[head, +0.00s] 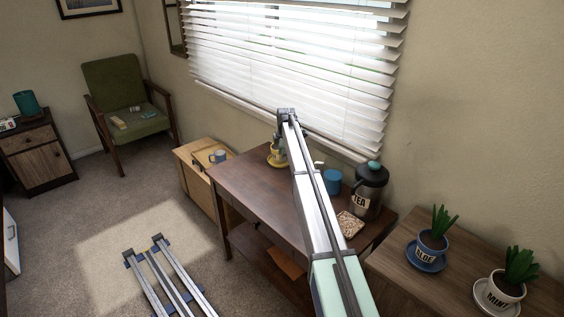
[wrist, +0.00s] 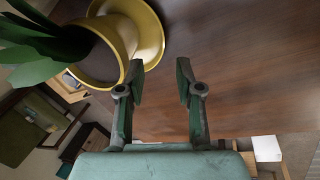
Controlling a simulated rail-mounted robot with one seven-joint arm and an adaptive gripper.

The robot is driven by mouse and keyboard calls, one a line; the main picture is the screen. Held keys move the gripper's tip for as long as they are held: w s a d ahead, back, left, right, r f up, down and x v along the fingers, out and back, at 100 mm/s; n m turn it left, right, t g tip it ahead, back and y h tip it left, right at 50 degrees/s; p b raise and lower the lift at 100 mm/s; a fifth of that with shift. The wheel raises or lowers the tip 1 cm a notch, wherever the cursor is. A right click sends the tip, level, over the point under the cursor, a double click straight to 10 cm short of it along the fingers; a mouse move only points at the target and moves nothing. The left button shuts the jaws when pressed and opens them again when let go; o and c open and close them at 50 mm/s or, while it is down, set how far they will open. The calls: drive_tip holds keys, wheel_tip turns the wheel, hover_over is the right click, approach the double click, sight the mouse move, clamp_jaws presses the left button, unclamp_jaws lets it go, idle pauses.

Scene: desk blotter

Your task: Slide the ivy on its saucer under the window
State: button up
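A yellow pot (wrist: 112,45) with long green leaves (wrist: 40,45) stands on a yellow saucer (wrist: 152,40). In the head view the yellow saucer (head: 276,162) is on the dark wooden desk (head: 240,180), near its far edge by the window (head: 290,70). My arm partly hides the plant there, and I see no readable label on this pot. My gripper (wrist: 160,82) is open, with nothing between its fingers. In the wrist view its left fingertip is close to the pot and saucer; I cannot tell whether it touches.
A blue mug (head: 332,181), a TEA canister (head: 368,190) and a patterned coaster (head: 349,224) are on the desk, right of my arm. A blue labelled pot (head: 432,243) and a MINT pot (head: 497,296) stand on a separate cabinet. The desk's left part looks clear.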

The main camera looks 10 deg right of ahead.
drive_tip(key=v, duration=0.5)
